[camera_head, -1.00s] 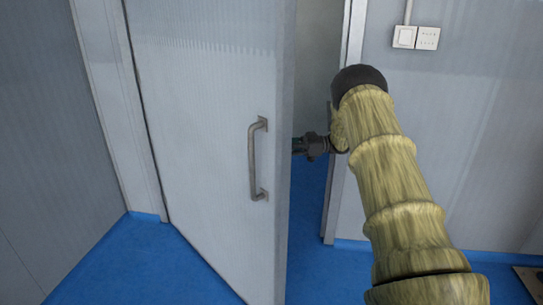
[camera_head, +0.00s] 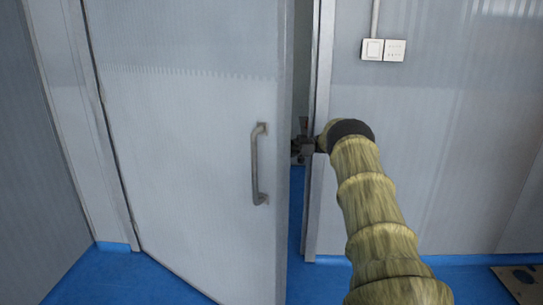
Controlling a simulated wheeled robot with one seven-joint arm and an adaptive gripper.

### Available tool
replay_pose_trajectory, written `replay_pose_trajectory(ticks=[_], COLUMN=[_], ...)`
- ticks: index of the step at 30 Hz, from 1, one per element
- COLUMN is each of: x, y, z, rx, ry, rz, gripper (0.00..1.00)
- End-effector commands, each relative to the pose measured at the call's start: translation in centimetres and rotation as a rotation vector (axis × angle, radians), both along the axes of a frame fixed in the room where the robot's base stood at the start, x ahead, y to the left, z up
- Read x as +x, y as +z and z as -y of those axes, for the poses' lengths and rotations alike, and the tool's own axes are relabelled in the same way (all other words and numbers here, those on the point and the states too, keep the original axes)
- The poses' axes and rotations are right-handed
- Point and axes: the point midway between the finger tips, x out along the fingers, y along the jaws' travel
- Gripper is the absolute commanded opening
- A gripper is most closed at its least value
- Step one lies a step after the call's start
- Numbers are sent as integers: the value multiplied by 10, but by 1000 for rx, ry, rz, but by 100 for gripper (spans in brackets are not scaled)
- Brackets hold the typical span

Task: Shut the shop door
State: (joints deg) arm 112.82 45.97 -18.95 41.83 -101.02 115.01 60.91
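The shop door (camera_head: 185,150) is a pale grey panel standing ajar, with its hinge side at the left. A grey bar handle (camera_head: 257,165) is fixed upright near its right edge. A narrow gap shows between that edge and the door frame (camera_head: 316,150) at the right. My gripper (camera_head: 298,148) is at the gap, just right of the door's edge and beyond the handle. My arm in a yellowish sleeve reaches in from the lower right.
A grey wall (camera_head: 440,160) with a switch plate (camera_head: 373,49) and a socket plate (camera_head: 395,50) stands right of the frame. The blue floor (camera_head: 130,278) is clear in front of the door. A flat piece with dark holes (camera_head: 522,282) lies at the lower right.

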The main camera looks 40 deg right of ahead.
Motion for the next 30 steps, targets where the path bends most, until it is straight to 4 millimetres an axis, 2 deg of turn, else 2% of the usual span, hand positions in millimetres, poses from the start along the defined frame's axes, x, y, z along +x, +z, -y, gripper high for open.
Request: replay_pose_trajectory(ticks=[15, 16, 19, 20, 30], x=[-8, -8, -8, -8, -6], y=[1, 1, 2, 2, 5], z=[10, 10, 9, 9, 6], rx=[-3, -3, -3, -3, -4], ry=[-9, -9, -9, -8, -5], rz=[-1, -1, -1, -1, 0], gripper=[0, 20, 38, 41, 41])
